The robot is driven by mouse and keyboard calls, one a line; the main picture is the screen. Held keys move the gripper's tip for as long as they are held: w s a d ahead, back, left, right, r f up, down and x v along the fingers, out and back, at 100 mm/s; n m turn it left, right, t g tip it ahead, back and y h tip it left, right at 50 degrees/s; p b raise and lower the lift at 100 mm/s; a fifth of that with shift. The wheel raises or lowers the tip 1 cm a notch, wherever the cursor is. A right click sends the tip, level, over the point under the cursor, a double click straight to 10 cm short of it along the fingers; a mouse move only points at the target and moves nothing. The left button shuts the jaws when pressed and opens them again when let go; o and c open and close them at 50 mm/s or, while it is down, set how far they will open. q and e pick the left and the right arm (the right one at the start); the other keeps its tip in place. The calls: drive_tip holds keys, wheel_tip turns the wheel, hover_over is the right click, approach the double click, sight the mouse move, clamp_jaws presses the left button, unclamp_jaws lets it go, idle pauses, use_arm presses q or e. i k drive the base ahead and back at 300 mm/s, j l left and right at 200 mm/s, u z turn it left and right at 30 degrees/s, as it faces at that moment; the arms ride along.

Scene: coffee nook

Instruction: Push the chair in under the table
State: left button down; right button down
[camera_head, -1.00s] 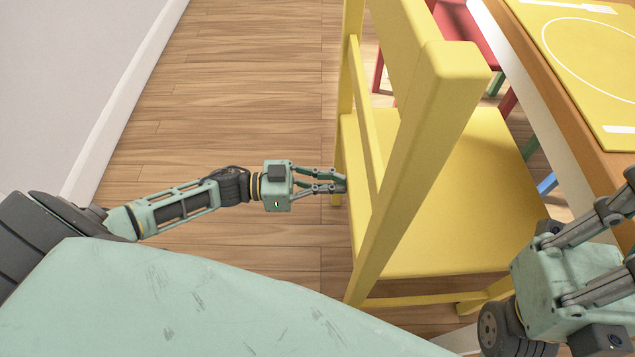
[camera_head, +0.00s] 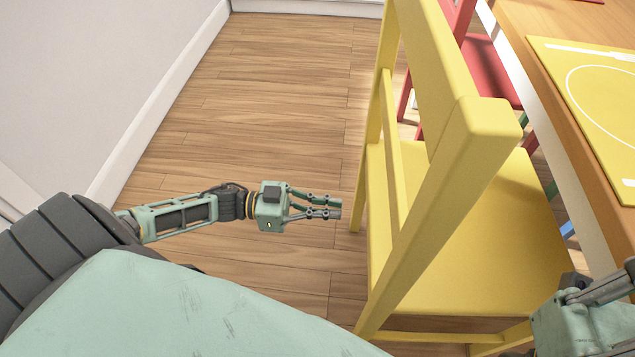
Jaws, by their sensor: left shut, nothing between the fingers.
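The yellow chair (camera_head: 475,240) stands in the middle right, its back on the left and its seat reaching toward the table. The wooden table (camera_head: 560,118) runs along the right edge; the front of the seat is close to the table's edge, and how far it goes under is hard to tell. My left gripper (camera_head: 335,207) is shut and empty, left of the chair back, with a gap of floor between. My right gripper (camera_head: 600,300) is at the lower right corner by the seat, cut off by the frame; its fingertips are not clearly seen.
A yellow placemat (camera_head: 590,95) lies on the table. A red chair (camera_head: 485,70) stands beyond the yellow one. A white wall with a baseboard (camera_head: 150,115) runs along the left. The wooden floor (camera_head: 265,100) between wall and chair is clear.

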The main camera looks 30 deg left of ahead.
sight(462, 221)
drive_tip(key=k+j+z, duration=0.15)
drive_tip(key=j+z, duration=0.15)
drive_tip(key=j, duration=0.2)
drive_tip(key=k+j+z, duration=0.3)
drive_tip(key=j, duration=0.15)
drive_tip(key=k+j+z, duration=0.3)
drive_tip(key=i+j, duration=0.1)
